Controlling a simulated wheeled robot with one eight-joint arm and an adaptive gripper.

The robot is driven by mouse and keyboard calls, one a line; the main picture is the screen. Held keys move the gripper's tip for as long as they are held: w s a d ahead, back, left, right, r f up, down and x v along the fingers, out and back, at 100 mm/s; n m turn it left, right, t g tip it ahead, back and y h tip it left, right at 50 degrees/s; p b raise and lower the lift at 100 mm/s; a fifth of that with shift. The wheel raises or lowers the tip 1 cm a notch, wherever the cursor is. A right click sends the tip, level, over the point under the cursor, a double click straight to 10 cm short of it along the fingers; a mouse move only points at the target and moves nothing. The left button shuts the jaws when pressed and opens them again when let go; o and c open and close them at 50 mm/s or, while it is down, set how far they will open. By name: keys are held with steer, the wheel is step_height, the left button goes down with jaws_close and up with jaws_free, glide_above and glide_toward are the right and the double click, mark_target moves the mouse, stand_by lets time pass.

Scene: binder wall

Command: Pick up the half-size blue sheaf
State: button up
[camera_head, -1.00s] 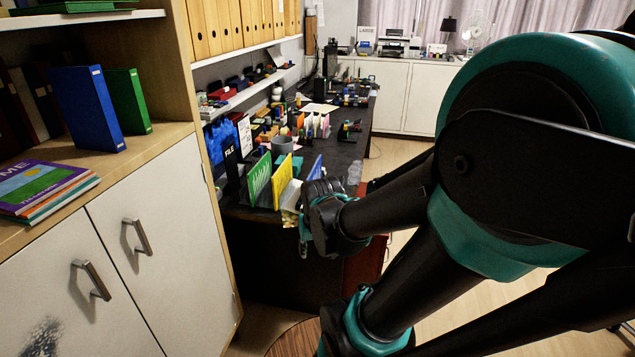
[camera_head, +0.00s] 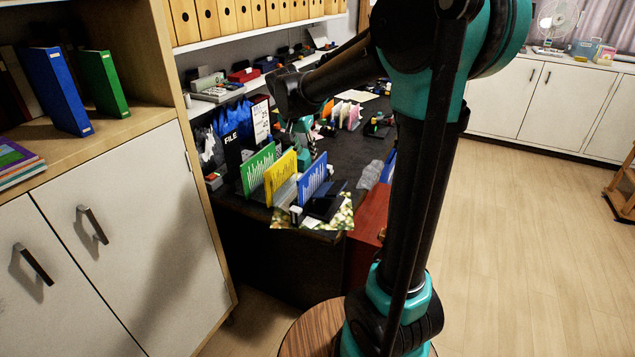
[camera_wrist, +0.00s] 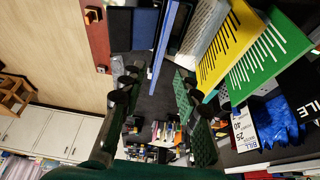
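The blue sheaf (camera_head: 313,180) stands upright on the near end of the dark desk, with white bars on its face. It is the rightmost of three coloured sheaves, right of the yellow one (camera_head: 281,178) and the green one (camera_head: 258,170). In the wrist view the blue sheaf (camera_wrist: 161,45) shows nearly edge-on, lined up with the gap between my fingers. My gripper (camera_wrist: 157,82) is open, with nothing seen held in it. In the head view my gripper (camera_head: 300,128) is partly visible below my wrist, above and behind the sheaves.
A black FILE holder (camera_head: 232,153) and a blue bag stand left of the sheaves. A dark flat object (camera_head: 325,207) lies right beside the blue sheaf. A wooden shelf unit with binders (camera_head: 55,90) stands at left.

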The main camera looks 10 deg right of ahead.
mark_target(311, 168)
steer(key=x, duration=0.9)
steer(key=shift+f, duration=0.3)
steer(key=shift+a+x, duration=0.15)
steer(key=shift+x, duration=1.4)
steer(key=shift+a+x, duration=0.1)
steer(key=shift+x, duration=1.45)
steer(key=shift+s+f, duration=0.15)
steer(key=shift+f, duration=0.05)
jaws_close()
